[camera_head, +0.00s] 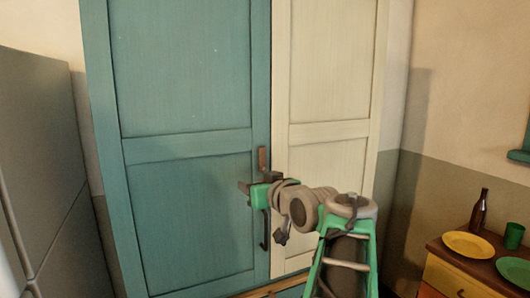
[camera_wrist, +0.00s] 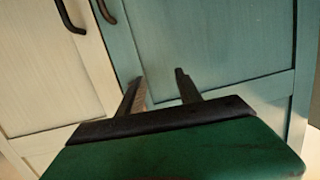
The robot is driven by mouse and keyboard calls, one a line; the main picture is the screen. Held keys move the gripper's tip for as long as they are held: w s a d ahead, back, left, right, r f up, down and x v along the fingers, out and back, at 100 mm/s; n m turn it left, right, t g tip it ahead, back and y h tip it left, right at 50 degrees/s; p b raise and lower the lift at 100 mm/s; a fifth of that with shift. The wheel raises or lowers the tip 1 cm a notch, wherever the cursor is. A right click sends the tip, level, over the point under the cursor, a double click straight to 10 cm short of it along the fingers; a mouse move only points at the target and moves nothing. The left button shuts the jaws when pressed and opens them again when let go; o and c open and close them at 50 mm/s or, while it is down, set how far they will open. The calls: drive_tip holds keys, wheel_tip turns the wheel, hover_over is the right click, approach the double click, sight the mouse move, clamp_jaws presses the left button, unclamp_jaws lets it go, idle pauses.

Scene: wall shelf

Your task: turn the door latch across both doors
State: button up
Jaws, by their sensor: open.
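The teal door (camera_head: 185,75) is on the left and the cream door (camera_head: 330,85) on the right in the head view, both closed. The brown door latch (camera_head: 262,158) stands upright near their seam, on the teal side. My gripper (camera_head: 256,183) is at the latch's lower end, which it partly hides. In the wrist view the picture is turned over, with the cream door at left. My gripper's fingers (camera_wrist: 160,80) are spread there. A brown strip that looks like the latch (camera_wrist: 140,100) shows beside the left finger; I cannot tell whether they touch.
A dark door handle (camera_head: 265,232) hangs below my gripper; two handles show in the wrist view, one on each door (camera_wrist: 70,18). A grey cabinet (camera_head: 40,150) stands at left. A low dresser (camera_head: 455,280) with plates, a bottle and a cup stands at right.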

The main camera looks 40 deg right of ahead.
drive_tip(key=t+h, duration=0.1)
drive_tip(key=t, duration=0.1)
approach(263, 150)
drive_tip(key=p+x, duration=0.2)
drive_tip(key=x, duration=0.6)
drive_tip(key=shift+p, duration=0.3)
drive_tip(key=shift+c, duration=0.4)
clamp_jaws()
